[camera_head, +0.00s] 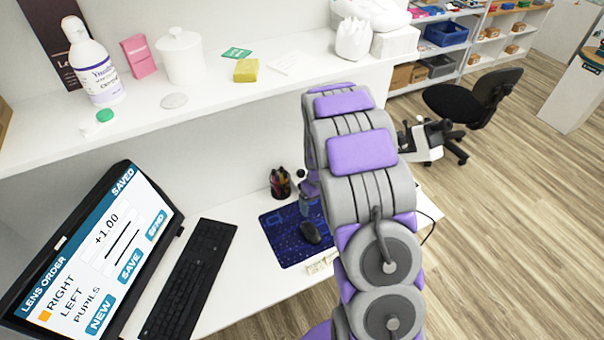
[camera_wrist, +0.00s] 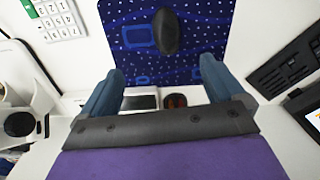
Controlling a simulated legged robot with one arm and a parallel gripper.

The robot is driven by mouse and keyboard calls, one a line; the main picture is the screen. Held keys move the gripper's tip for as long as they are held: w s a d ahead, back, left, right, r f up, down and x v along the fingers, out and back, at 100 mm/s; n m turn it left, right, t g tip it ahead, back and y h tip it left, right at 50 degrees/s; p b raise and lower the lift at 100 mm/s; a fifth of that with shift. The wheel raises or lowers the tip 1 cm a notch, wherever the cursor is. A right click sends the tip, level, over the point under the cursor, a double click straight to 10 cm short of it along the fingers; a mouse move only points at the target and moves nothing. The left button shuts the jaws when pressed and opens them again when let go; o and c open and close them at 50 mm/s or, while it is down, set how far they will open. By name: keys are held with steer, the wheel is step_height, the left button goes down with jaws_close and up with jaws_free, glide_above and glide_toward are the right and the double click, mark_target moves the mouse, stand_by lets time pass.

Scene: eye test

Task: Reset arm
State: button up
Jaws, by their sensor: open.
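My arm rises through the middle of the head view, its purple and grey links bent over the desk (camera_head: 222,275). In the wrist view my gripper (camera_wrist: 160,84) has its two blue-grey fingers wide apart, with nothing held between them. Beyond the fingers lies a dark blue patterned mouse mat (camera_wrist: 205,40) with a black mouse (camera_wrist: 166,32) on it. In the head view the mat (camera_head: 283,247) and mouse (camera_head: 311,233) lie just left of my arm. My arm hides part of the mat, and the gripper shows only partly there.
A monitor (camera_head: 95,250) shows a lens order with "SAVED"; a black keyboard (camera_head: 190,280) lies beside it. A pen cup (camera_head: 280,183) stands behind the mat. A shelf (camera_head: 215,105) above holds a bottle (camera_head: 98,70), a white jar (camera_head: 181,57) and small boxes. Open floor (camera_head: 510,240) lies right.

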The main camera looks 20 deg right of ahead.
steer(key=s+a+r+m, duration=0.1)
steer(key=s+a+r, duration=0.45)
steer(key=r, duration=0.25)
steer(key=s+a+r, duration=0.4)
steer(key=s+r, duration=0.3)
steer(key=r, duration=0.1)
steer(key=s+a+r+g, duration=0.1)
steer(key=s+a+r, duration=0.2)
steer(key=s, duration=0.7)
steer(key=s+a+r+b, duration=0.1)
steer(key=s+a+r, duration=0.2)
steer(key=s, duration=0.8)
steer(key=shift+r+m+g, duration=0.3)
steer(key=shift+r+g, duration=0.1)
steer(key=shift+r, duration=0.1)
jaws_close()
